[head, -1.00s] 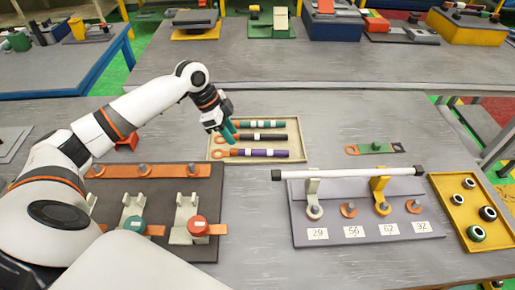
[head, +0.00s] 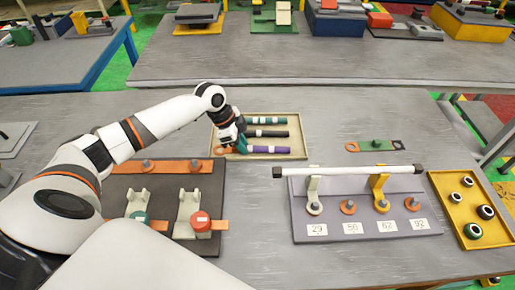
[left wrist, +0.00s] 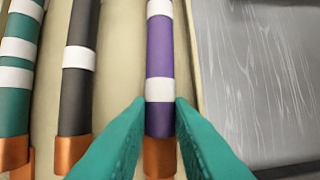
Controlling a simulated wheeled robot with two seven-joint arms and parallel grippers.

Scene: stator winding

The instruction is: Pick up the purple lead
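The purple lead (head: 268,149) lies in the beige tray (head: 303,135), nearest its front edge. In the left wrist view the purple lead (left wrist: 160,50) has white bands and a copper end. My left gripper (head: 240,148) is down at the left end of this lead. Its teal fingers (left wrist: 158,115) stand on either side of the lead by the lower white band, with small gaps at the sides. Whether they touch it lower down is hidden. The black lead (left wrist: 78,85) and the green lead (left wrist: 15,90) lie to the left in that view. My right gripper is not in view.
A grey board (head: 300,228) with numbered posts and a white bar (head: 350,171) stands to the right. A dark board (head: 210,245) with orange strips and holders lies in front. A yellow tray (head: 447,190) with rings is at far right.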

